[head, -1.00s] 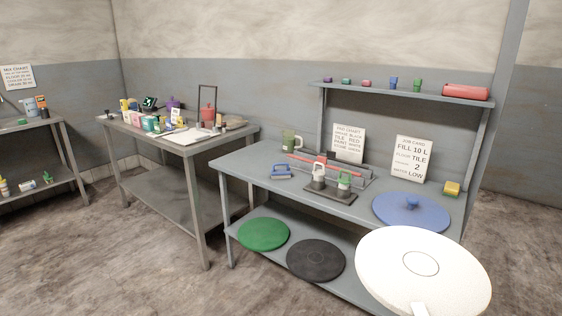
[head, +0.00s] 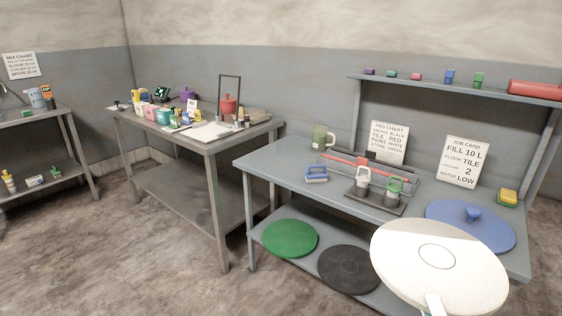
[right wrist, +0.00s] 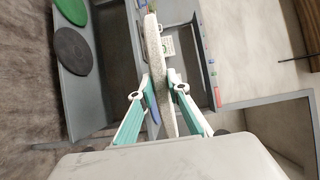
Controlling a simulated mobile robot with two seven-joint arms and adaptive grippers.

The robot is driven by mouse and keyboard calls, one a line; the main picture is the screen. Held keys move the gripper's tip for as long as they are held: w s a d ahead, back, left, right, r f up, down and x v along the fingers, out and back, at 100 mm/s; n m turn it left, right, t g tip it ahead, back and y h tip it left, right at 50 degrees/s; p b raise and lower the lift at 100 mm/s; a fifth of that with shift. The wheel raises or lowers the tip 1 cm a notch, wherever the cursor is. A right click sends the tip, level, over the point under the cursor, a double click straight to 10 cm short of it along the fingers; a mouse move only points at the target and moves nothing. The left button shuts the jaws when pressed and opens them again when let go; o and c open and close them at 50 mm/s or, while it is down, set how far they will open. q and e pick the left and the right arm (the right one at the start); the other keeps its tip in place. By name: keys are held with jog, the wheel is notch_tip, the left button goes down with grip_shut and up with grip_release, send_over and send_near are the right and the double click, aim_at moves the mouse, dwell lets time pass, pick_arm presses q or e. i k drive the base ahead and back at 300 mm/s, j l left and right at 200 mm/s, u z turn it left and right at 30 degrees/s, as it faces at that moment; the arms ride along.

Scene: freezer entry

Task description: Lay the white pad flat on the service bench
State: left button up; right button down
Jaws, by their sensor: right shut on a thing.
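The white pad (head: 400,255) is a large round disc with a ring marked at its middle. My right gripper (head: 434,303) is shut on its near edge and holds it in front of the bench, overlapping the front right of the bench in the head view. In the right wrist view the pad (right wrist: 158,75) shows edge-on between the two fingers of my right gripper (right wrist: 160,85). The service bench (head: 275,166) has a grey top, with clear room at its left front. My left gripper is not in view.
A blue disc with a knob (head: 470,232) lies on the bench's right end. Green (head: 289,238) and black (head: 348,268) pads lie on the lower shelf.

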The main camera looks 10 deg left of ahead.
aim_at(282, 158)
jog(key=i+j+z, duration=0.1)
jog(key=j, duration=0.3)
jog(key=i+j+z, duration=0.15)
jog(key=i+j, duration=0.15)
jog(key=j, duration=0.15)
jog(key=i+j+z, duration=0.1)
jog(key=j, duration=0.35)
jog(key=i+j+z, duration=0.15)
jog(key=j, duration=0.3)
jog(key=i+j+z, duration=0.1)
jog(key=i+j, duration=0.15)
jog(key=j, duration=0.25)
jog(key=i+j+z, duration=0.1)
jog(key=j, duration=0.4)
jog(key=i+j+z, duration=0.15)
jog(key=j, duration=0.35)
jog(key=j+z, duration=0.25)
jog(key=j, duration=1.7)
jog(key=i, duration=0.1)
